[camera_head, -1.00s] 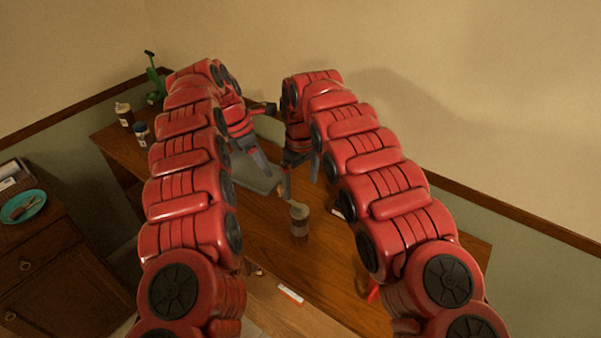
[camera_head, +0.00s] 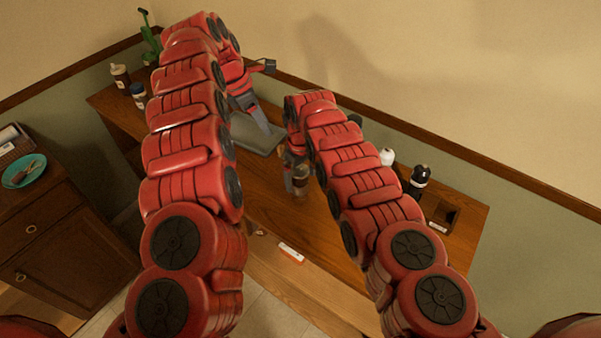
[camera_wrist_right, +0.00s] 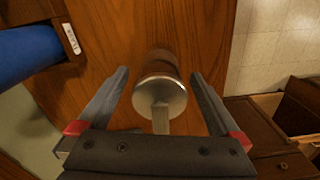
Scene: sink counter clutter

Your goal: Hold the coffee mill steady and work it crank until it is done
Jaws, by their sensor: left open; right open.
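The coffee mill (camera_head: 301,181) stands on the wooden counter in the head view, partly hidden by my right gripper. The right wrist view shows its round metal lid (camera_wrist_right: 160,93), brown body and a flat crank arm reaching toward the gripper's palm. The crank's knob is not clear. My right gripper (camera_wrist_right: 163,78) is open, one finger on each side of the mill, with gaps visible to both. It also shows in the head view (camera_head: 296,183). My left gripper (camera_head: 256,118) is open and empty, farther back and left of the mill, above a grey slab.
The grey slab (camera_head: 246,133) lies behind the mill. A dark bottle (camera_head: 419,180), white round item (camera_head: 387,157) and wooden box (camera_head: 440,214) stand at right. Two bottles (camera_head: 121,76) stand at back left. A white-and-red item (camera_head: 291,252) lies in front.

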